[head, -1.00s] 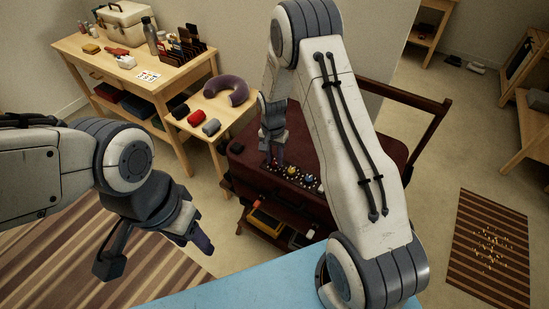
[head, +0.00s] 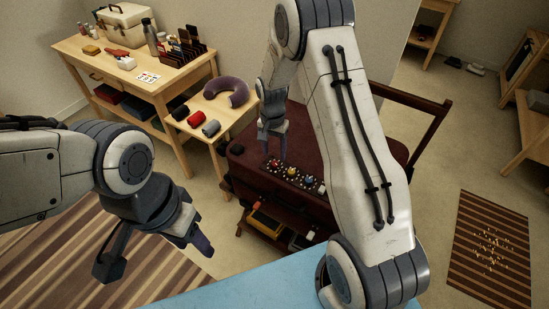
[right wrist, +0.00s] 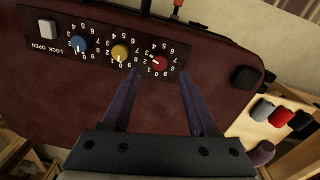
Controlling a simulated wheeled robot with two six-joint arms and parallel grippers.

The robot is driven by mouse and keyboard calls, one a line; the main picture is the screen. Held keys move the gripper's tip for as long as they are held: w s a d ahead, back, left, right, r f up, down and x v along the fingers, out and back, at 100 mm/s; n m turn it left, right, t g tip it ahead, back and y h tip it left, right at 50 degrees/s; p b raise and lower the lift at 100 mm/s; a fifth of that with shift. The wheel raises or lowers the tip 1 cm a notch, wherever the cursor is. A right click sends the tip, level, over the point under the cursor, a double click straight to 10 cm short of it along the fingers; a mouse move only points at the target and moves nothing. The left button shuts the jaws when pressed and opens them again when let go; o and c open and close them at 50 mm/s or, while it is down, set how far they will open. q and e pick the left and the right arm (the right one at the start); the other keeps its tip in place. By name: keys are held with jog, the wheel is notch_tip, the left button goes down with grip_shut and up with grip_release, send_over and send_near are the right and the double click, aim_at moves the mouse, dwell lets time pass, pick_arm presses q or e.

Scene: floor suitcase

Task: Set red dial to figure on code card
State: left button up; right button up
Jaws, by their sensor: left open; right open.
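The red dial (right wrist: 160,63) is on a dark panel (head: 262,168) on the maroon suitcase (head: 250,145), beside the yellow dial (right wrist: 120,53) and blue dial (right wrist: 79,44). Its white mark points to the upper left in the right wrist view; I cannot tell the exact figure. My right gripper (right wrist: 159,74) is open, its fingertips on either side of the red dial in that view, apparently just above it. In the head view my right gripper (head: 274,157) hangs over that end. The code card (head: 149,76) lies on the wooden table, too small to read. My left gripper (head: 194,243) is open and empty.
A light grey button (right wrist: 47,29) marked LOCK OPEN is at the panel's far end. A blue surface (head: 250,285) is in front.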

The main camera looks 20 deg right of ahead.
aim_at(274, 162)
notch_tip(274, 162, up, 6)
jog(key=shift+r, duration=0.2)
jog(key=shift+a, duration=0.1)
dwell(0.3)
